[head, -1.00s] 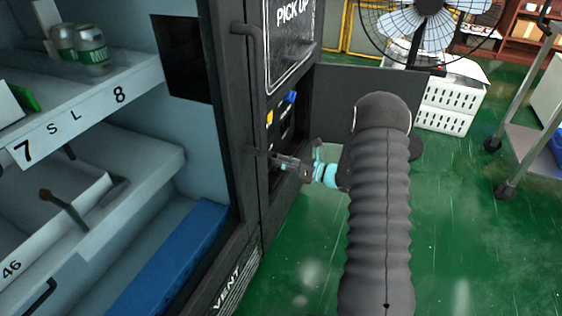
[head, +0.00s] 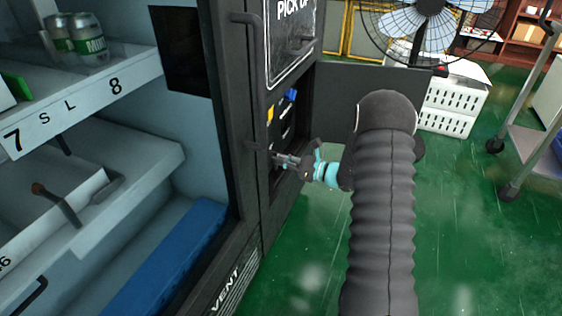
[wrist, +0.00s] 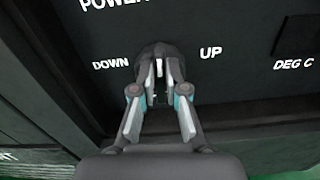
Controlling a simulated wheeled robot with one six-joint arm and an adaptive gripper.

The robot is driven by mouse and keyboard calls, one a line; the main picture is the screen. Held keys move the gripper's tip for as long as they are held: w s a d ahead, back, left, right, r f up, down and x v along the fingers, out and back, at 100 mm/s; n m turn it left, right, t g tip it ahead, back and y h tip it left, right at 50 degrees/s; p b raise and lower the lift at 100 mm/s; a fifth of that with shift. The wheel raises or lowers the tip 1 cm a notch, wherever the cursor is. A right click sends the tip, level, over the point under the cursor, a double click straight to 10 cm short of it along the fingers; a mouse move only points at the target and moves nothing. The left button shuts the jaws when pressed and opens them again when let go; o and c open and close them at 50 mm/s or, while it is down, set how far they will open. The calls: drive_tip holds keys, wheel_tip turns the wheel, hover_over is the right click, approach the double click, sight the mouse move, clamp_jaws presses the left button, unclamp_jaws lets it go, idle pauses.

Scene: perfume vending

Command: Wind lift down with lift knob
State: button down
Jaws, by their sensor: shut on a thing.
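The lift knob (wrist: 160,52) is a dark round knob with a pale mark, on a black panel between the printed words DOWN at left and UP at right. My gripper (wrist: 159,80) is shut on the knob from the front, with one finger on each side. The knob's lower part is hidden by the fingers. In the head view my gripper (head: 281,159) reaches into the black machine's panel recess, and the knob cannot be made out there. The lift itself cannot be told for certain in these views.
The panel's open door (head: 345,105) stands out to the right, behind my arm. A blue item (head: 289,96) sits on the panel above my gripper. A fan (head: 420,20) and white crate (head: 455,95) stand behind.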

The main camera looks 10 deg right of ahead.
drive_tip(key=c, duration=1.2)
unclamp_jaws()
drive_tip(key=shift+d+f, duration=0.1)
drive_tip(key=v, duration=1.2)
